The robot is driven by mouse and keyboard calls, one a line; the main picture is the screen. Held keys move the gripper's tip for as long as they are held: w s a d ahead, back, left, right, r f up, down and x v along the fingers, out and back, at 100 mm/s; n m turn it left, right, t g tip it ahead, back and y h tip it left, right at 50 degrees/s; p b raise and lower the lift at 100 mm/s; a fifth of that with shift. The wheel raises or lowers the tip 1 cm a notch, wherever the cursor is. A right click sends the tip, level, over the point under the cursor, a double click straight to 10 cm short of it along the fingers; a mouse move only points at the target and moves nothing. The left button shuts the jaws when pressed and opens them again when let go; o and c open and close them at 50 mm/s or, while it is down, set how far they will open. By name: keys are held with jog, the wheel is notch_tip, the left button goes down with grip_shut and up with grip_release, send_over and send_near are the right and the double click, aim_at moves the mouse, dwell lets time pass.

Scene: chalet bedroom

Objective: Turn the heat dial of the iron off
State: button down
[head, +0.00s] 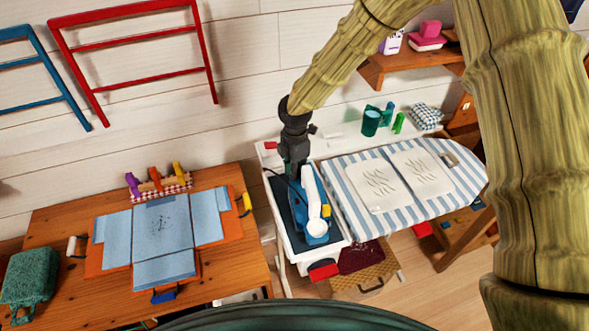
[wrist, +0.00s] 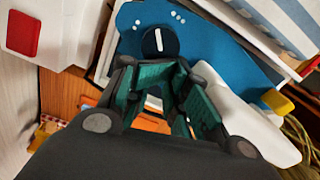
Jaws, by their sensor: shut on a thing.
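The blue and white iron (head: 313,226) sits on a dark pad in a white stand at the left end of the ironing board. In the wrist view its blue body (wrist: 215,50) fills the top, with the white handle (wrist: 245,115) at the right. The heat dial (wrist: 160,41) is a dark disc with a white mark, nearly upright in that view. My gripper (head: 297,172) reaches down over the iron's back end. In the wrist view my gripper (wrist: 155,66) has its green-padded fingertips on either side of the dial's near edge, shut on it. The fingers hide part of that edge.
The striped ironing board (head: 455,190) with two white cloths (head: 378,187) lies right of the iron. A wooden table (head: 235,265) with a blue and orange cloth (head: 162,225) stands left. Green cups (head: 371,123) stand behind the board. The white stand (head: 290,238) surrounds the iron.

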dwell(0.3)
jog(key=c, duration=1.3)
grip_release()
jog(key=shift+f, duration=0.15)
jog(key=shift+d, duration=0.1)
jog(key=shift+r+p, duration=0.3)
jog(key=shift+r, duration=0.15)
notch_tip(320, 180, up, 12)
jog(key=p, duration=0.7)
jog(key=shift+f, duration=0.1)
notch_tip(320, 180, up, 12)
dwell(0.5)
